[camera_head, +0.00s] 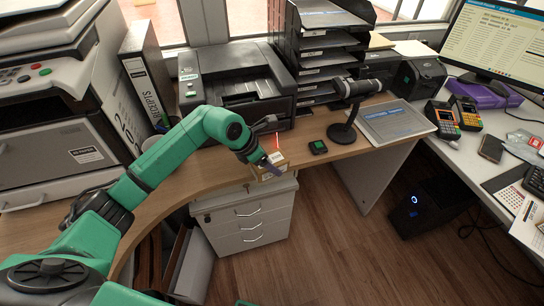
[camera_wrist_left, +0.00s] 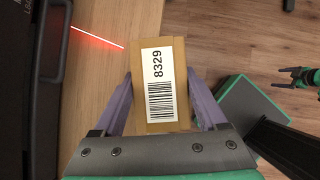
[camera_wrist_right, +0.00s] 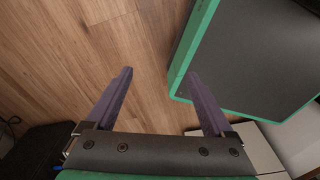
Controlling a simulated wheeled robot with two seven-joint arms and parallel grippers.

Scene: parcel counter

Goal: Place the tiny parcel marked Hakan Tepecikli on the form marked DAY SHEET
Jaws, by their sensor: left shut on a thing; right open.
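My left gripper (camera_head: 268,166) is shut on a small brown cardboard parcel (camera_head: 269,172), held by the front edge of the wooden counter. In the left wrist view the parcel (camera_wrist_left: 179,65) sits between the two purple fingers (camera_wrist_left: 160,85) and shows a white label with a barcode and 8329. No name can be read on the visible face. A flat grey form or folder with blue print (camera_head: 398,121) lies at the counter's right part; its wording is too small to read. My right gripper (camera_wrist_right: 160,74) is open and empty above the wooden floor.
A black scanner on a stand (camera_head: 350,100) stands left of the grey form. A printer (camera_head: 240,85) and letter trays (camera_head: 315,50) line the back. Card terminals (camera_head: 443,119) stand on the white desk at right. A drawer cabinet (camera_head: 248,218) stands below.

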